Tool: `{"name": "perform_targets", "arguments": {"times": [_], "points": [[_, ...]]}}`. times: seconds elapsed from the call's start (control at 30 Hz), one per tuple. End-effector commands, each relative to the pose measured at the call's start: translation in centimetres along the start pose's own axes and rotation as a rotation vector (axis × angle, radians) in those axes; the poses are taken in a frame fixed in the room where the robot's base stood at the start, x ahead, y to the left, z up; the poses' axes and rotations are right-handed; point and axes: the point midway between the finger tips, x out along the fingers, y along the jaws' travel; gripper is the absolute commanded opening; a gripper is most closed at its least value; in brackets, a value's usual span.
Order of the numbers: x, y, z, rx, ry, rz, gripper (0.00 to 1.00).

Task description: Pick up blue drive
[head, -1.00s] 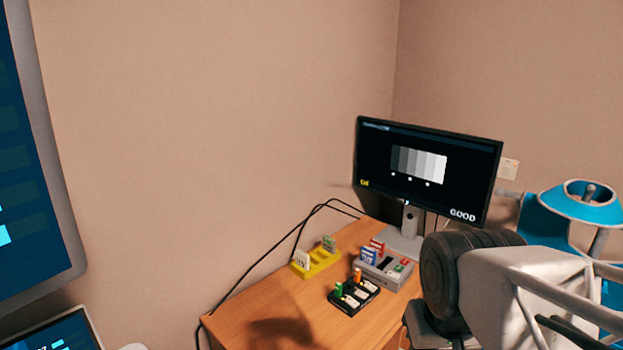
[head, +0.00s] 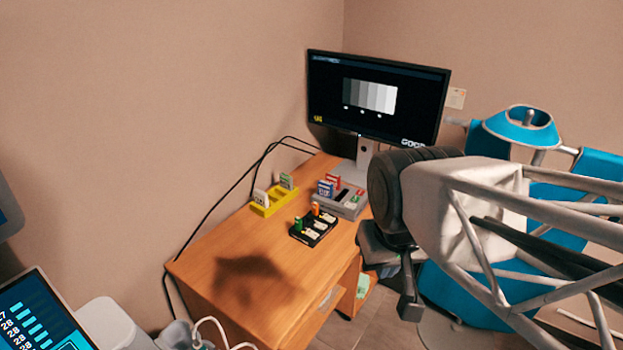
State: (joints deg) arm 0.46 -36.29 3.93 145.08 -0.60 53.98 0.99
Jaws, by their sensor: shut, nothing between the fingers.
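A blue drive (head: 325,188) stands upright in the grey dock (head: 349,209) on the wooden desk, below the monitor. Red items stand just behind it in the same dock. My gripper (head: 408,304) hangs pointing down on the right, beyond the desk's right edge and apart from the drive. It looks shut and empty; its fingertips are small and dark in this view. My arm covers much of the right side of the picture.
A yellow holder (head: 261,210) with white and green cards and a black tray (head: 299,236) with green and orange pieces stand on the desk (head: 215,265). The monitor (head: 376,129) stands behind. The desk's front is clear. A blue chair (head: 590,180) is at right.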

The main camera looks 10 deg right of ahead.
Motion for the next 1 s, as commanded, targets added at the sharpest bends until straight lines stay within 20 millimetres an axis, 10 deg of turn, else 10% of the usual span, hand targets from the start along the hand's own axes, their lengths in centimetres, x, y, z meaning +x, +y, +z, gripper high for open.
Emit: {"name": "perform_targets", "arguments": {"times": [0.43,0.73,1.0], "points": [[0.00,0.00,0.00,0.000,0.000,0.000,0.02],[0.00,0.00,0.00,0.000,0.000,0.000,0.47],[-0.01,0.00,-0.01,0.000,0.000,0.000,0.49]]}}
